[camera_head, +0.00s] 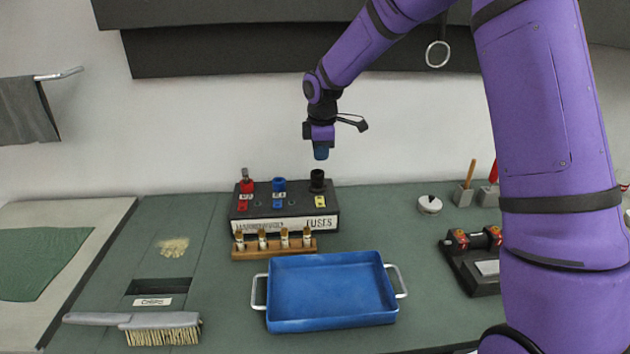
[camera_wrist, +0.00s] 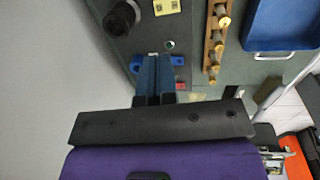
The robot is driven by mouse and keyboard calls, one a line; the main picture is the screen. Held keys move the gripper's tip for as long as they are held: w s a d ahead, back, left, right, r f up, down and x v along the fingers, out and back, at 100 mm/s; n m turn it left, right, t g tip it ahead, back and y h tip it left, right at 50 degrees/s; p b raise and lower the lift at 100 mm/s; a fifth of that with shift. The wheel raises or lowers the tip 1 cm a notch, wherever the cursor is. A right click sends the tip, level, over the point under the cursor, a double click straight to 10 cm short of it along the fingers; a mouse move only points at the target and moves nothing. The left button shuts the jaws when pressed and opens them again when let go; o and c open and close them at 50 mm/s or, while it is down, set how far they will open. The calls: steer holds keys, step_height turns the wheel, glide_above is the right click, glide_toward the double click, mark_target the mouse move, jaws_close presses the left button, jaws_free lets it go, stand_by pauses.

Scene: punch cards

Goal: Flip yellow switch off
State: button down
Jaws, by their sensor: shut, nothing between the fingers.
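The yellow switch (camera_head: 320,201) is on the right of the dark fuse box (camera_head: 285,207), in front of a black fuse (camera_head: 317,180). In the wrist view the yellow switch (camera_wrist: 166,7) shows at the top edge, beside the black fuse (camera_wrist: 121,17); its position is too small to tell. My gripper (camera_head: 321,153) hangs above the box, fingers pointing down, apart from it. In the wrist view my gripper's blue fingers (camera_wrist: 155,75) are shut and empty. They partly hide the blue parts of the box behind them.
A red fuse (camera_head: 246,186) and a blue fuse (camera_head: 279,186) stand on the box's left and middle. A wooden rack (camera_head: 272,248) with several fuses and a blue tray (camera_head: 330,290) are in front. A brush (camera_head: 160,326) lies front left.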

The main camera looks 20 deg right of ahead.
mark_target(320, 202)
steer(key=shift+f, duration=0.1)
steer(key=f, duration=0.4)
steer(key=w+f, duration=0.1)
steer(key=f, duration=0.8)
steer(key=shift+w+d+f, duration=0.25)
steer(key=shift+w+f, duration=0.1)
steer(key=shift+w, duration=0.05)
steer(key=shift+f, duration=0.2)
steer(key=shift+s, duration=0.2)
steer(key=shift+s+a+r, duration=0.15)
steer(key=shift+s+r, duration=0.1)
steer(key=shift+s, duration=0.3)
